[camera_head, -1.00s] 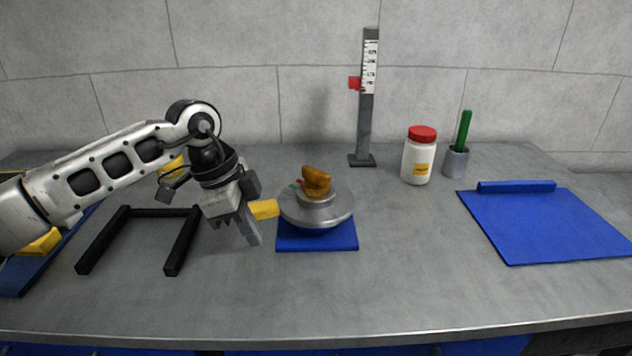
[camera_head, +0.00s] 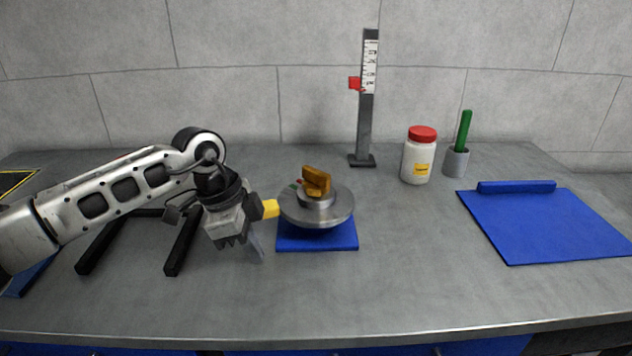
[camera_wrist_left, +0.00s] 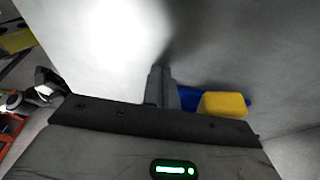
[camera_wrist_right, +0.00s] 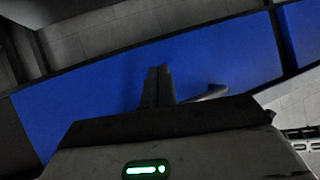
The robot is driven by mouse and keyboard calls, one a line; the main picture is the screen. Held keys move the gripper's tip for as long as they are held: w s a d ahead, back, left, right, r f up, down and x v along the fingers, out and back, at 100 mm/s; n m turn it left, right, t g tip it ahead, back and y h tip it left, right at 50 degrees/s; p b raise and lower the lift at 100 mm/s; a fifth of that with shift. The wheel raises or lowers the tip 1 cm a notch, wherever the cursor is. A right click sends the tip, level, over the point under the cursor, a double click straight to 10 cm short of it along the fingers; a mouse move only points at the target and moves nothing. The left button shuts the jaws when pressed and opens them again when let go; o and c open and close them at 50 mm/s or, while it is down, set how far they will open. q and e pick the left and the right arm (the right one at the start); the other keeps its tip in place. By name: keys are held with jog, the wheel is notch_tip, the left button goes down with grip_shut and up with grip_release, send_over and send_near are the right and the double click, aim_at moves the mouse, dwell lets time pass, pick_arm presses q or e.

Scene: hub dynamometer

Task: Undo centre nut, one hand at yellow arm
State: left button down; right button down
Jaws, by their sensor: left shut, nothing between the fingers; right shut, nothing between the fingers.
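A round grey metal hub (camera_head: 318,214) stands on a blue base (camera_head: 316,240) at the middle of the bench. A brass-coloured centre nut (camera_head: 316,181) sits on top of it. A yellow arm (camera_head: 269,208) sticks out from the hub to the left; its block end (camera_wrist_left: 224,104) shows in the left wrist view. My left gripper (camera_head: 257,247) is shut and empty, pointing down just left of and in front of the yellow arm. Whether it touches the arm I cannot tell. My right gripper (camera_wrist_right: 158,85) is shut and empty, away from the hub, in front of a blue panel; the head view does not show it.
A black U-shaped frame (camera_head: 95,246) lies left, partly behind my left arm. A grey post with a scale (camera_head: 367,110) stands behind the hub. A white jar with a red lid (camera_head: 417,160), a grey cup (camera_head: 456,162) and a blue mat (camera_head: 545,228) are right. The bench's front middle is clear.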

pick_arm(q)
jog(key=shift+r, duration=0.9)
jog(key=shift+w, duration=0.3)
jog(key=shift+w+a, duration=0.3)
jog(key=shift+w, duration=0.4)
jog(key=shift+s+d, duration=0.1)
jog(key=shift+s, duration=0.25)
